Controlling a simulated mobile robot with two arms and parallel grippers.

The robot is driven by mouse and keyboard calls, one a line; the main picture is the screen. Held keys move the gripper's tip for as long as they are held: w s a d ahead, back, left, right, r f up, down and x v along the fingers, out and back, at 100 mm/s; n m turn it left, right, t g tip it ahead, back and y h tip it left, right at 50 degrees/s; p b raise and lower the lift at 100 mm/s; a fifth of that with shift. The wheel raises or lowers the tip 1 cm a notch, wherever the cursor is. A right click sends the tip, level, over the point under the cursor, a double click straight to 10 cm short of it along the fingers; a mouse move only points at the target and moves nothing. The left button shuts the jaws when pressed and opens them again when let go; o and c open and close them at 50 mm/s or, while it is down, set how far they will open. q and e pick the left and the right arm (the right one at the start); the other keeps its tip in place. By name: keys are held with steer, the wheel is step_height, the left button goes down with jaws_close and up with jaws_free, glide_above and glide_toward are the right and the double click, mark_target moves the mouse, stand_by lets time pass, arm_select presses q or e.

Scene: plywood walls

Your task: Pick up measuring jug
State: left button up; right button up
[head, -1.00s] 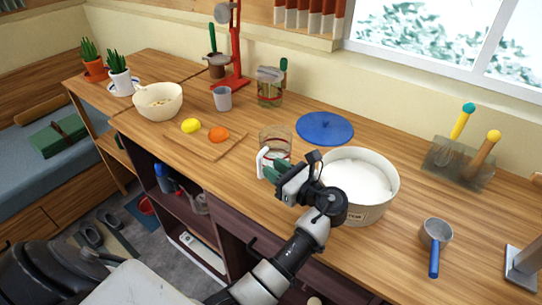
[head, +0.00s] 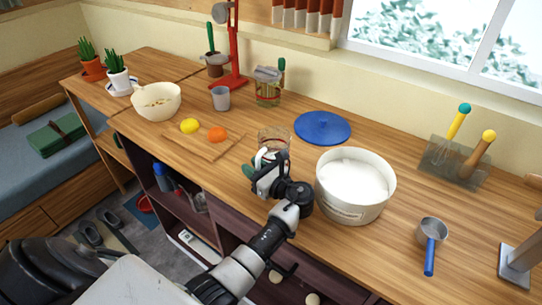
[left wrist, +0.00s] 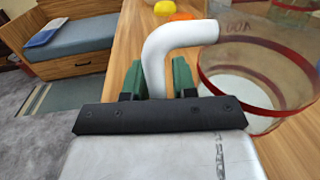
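The measuring jug (head: 274,142) is a clear glass jug with red bands and a white handle. It stands upright on the wooden counter, left of the large white pot. In the left wrist view the jug (left wrist: 262,65) fills the right side, and its white handle (left wrist: 175,38) bends down between my green fingertips. My left gripper (left wrist: 158,80) is open around the handle, with a finger on each side and a small gap visible at the right finger. In the head view the left gripper (head: 258,170) partly hides the jug's lower part. My right gripper is not in view.
The white pot (head: 340,208) stands close right of my left gripper. A blue lid (head: 323,128) lies behind the jug. A cutting board (head: 205,147) with a lemon and an orange lies to the left. The counter's front edge is below my wrist.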

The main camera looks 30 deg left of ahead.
arm_select(q)
steer(key=shift+d, duration=0.1)
jaws_close()
